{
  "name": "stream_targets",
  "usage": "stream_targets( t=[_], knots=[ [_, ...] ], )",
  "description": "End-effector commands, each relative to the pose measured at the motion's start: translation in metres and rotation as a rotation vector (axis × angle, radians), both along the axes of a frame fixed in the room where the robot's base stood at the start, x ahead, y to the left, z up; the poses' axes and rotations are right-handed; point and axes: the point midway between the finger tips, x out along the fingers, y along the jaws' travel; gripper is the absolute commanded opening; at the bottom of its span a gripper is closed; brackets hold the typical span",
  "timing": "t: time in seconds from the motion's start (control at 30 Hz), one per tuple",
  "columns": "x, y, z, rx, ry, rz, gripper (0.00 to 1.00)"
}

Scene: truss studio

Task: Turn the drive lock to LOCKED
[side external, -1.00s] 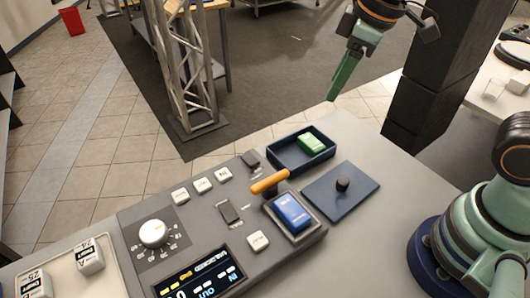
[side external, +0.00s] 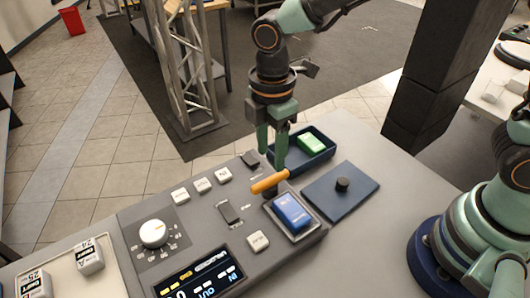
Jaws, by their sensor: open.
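The control panel (side external: 190,222) lies on the grey bench. An orange lever handle (side external: 268,183) sticks out from a dark pivot near the panel's upper right; I cannot read a LOCKED label, so which control is the drive lock is unclear. My gripper (side external: 271,160) points down with its green fingers apart, just above and behind the orange handle near its right end. Whether a finger touches the handle cannot be told. A blue block (side external: 291,212) sits in a recess below the handle.
A dark blue tray (side external: 327,158) holds a green block (side external: 312,143). A flat blue plate with a black knob (side external: 342,184) lies to the right. The panel also has a white dial (side external: 153,233), several white buttons, a rocker switch (side external: 230,212) and a display (side external: 203,277).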

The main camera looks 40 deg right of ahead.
Motion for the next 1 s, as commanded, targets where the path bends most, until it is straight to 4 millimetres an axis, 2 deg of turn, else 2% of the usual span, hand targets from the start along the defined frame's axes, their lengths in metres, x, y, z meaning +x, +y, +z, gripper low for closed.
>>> stream_targets(
  t=[0.1,0.3,0.5,0.77,0.8,0.93,1.0],
  knots=[
    [-0.001,-0.001,-0.024,-0.003,0.005,-0.001,0.53],
    [-0.001,-0.001,-0.053,-0.002,0.003,-0.002,0.53],
    [0.0,0.0,-0.066,0.0,0.0,-0.002,0.53],
    [0.0,0.0,-0.067,0.001,-0.001,-0.002,0.53],
    [0.0,0.0,-0.067,0.001,-0.001,-0.002,0.49],
    [0.0,0.0,-0.067,0.001,-0.001,-0.002,0.0],
    [0.0,0.0,-0.067,0.001,-0.001,-0.002,0.0]
  ],
)
